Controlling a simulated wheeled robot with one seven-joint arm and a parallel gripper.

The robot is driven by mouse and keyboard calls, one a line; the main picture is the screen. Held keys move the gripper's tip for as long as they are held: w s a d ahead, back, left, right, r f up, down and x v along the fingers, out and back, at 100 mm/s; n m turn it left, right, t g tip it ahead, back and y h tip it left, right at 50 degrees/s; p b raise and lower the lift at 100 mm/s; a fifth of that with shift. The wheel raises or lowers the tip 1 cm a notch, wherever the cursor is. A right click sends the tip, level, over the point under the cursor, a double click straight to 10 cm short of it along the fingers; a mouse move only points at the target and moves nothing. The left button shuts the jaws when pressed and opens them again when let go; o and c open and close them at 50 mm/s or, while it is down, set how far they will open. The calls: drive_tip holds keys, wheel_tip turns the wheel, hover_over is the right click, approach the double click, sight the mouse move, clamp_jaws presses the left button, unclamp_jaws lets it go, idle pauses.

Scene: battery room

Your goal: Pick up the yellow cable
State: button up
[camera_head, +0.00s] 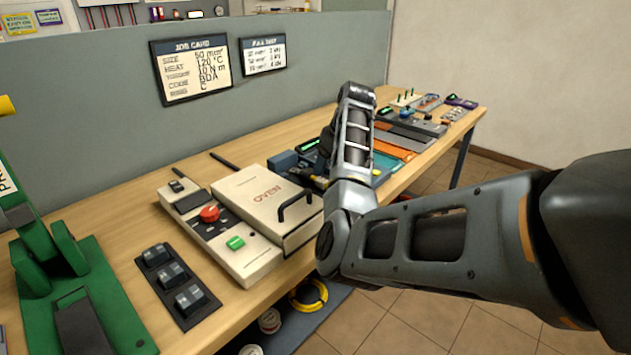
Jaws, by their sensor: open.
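A yellow cable coil (308,295) lies on the dark lower shelf under the bench, partly cut off from view by the bench edge above it. It looks like a ring with a dark middle. My arm reaches in from the right and bends up over the bench, to the right of the oven box and above the coil.
The wooden bench (120,215) carries a cream oven box (258,200), a control box with a red knob (209,214), a black switch block (178,285) and a green press (60,285). Several trays stand at the far end. Tiled floor (420,325) is open at the front right.

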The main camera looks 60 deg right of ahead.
sight(320, 179)
drive_tip(key=shift+p+x, duration=0.45)
drive_tip(key=shift+x, duration=2.35)
drive_tip(key=shift+w+a+r, duration=0.1)
drive_tip(key=shift+w, duration=0.05)
drive_tip(key=shift+c, duration=0.4)
clamp_jaws()
